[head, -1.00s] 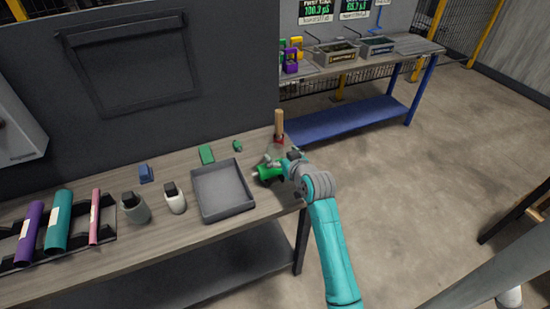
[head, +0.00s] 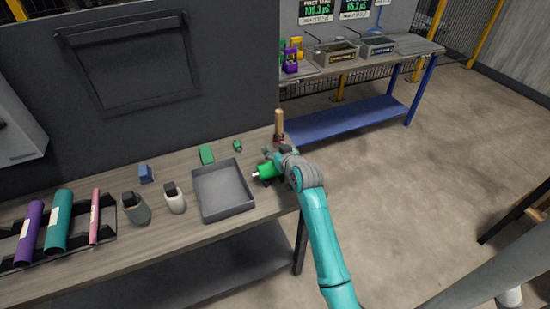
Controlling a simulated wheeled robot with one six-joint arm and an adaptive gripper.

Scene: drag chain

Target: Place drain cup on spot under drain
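My gripper (head: 269,154) is at the right end of the workbench, at the end of my teal and grey arm. Its fingers are small and partly hidden, so I cannot tell whether they are open or shut. A green object with a pale tip (head: 265,171) is right beside the gripper, at the bench's right end; I cannot tell whether they touch. I cannot clearly identify the drain cup, the drain or the spot under it. A grey square tray (head: 224,213) lies left of the gripper.
A wooden-handled tool (head: 279,124) stands upright behind the gripper. Green blocks (head: 206,154), a blue block (head: 146,172), two bottles (head: 136,212) and a rack with coloured rolls (head: 57,221) are on the bench. A second bench (head: 410,45) stands behind.

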